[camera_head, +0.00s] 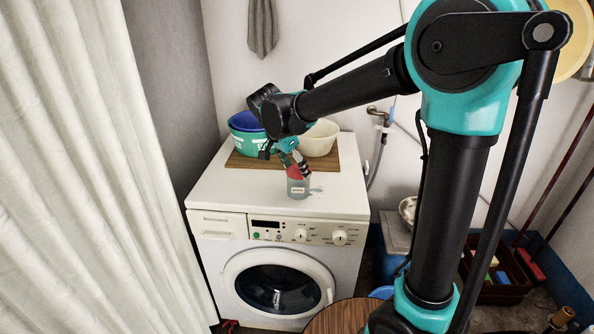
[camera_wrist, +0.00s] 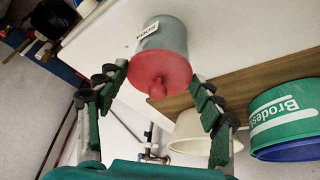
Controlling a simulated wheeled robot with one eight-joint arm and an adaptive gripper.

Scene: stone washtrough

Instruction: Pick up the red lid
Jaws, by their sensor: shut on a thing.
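The red lid (camera_wrist: 160,72) has a round knob and sits on a grey jar (camera_wrist: 165,38) with a white label. In the head view the lid (camera_head: 294,172) shows between my fingers, on top of the jar (camera_head: 298,190) near the front of the washing machine's top. My gripper (camera_head: 293,163) reaches down from above. In the wrist view my gripper (camera_wrist: 160,76) has one green-padded finger on each side of the lid and is shut on it. The fingers hide part of the lid in the head view. I see no gap between lid and jar.
The white washing machine (camera_head: 204,194) carries a wooden board (camera_head: 240,163) behind the jar, with green and blue basins (camera_head: 243,124) and a cream basin (camera_head: 320,140) on it. A tap (camera_head: 378,113) is on the wall. A curtain (camera_head: 90,170) hangs at the left.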

